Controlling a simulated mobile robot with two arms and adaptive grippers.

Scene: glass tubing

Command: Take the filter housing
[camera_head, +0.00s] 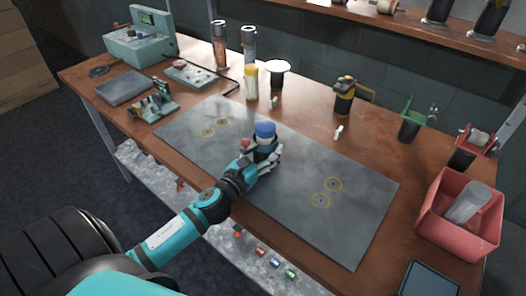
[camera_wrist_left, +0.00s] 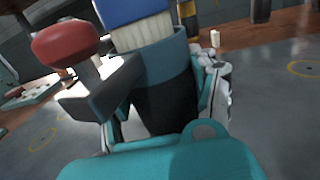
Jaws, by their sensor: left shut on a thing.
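The filter housing (camera_head: 265,130), as I take it, is an upright piece with a blue top, a pale ribbed band and a dark teal body. It stands over the grey mat (camera_head: 305,225) near the middle of the workbench. My left gripper (camera_head: 262,157) is shut around its lower body. In the left wrist view the housing (camera_wrist_left: 158,70) fills the middle between the fingers (camera_wrist_left: 165,112). A red knob (camera_wrist_left: 64,42) on a grey block juts out at its left side. The housing's base is hidden, so I cannot tell if it touches the mat. My right gripper is not in view.
Yellow-ringed spots (camera_head: 334,184) mark the mat. Several containers, including a yellow-filled one (camera_head: 251,83), stand behind it. A black and yellow tool (camera_head: 344,95) and a green holder (camera_head: 412,122) are at the back right. A red bin (camera_head: 455,220) is at the right.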

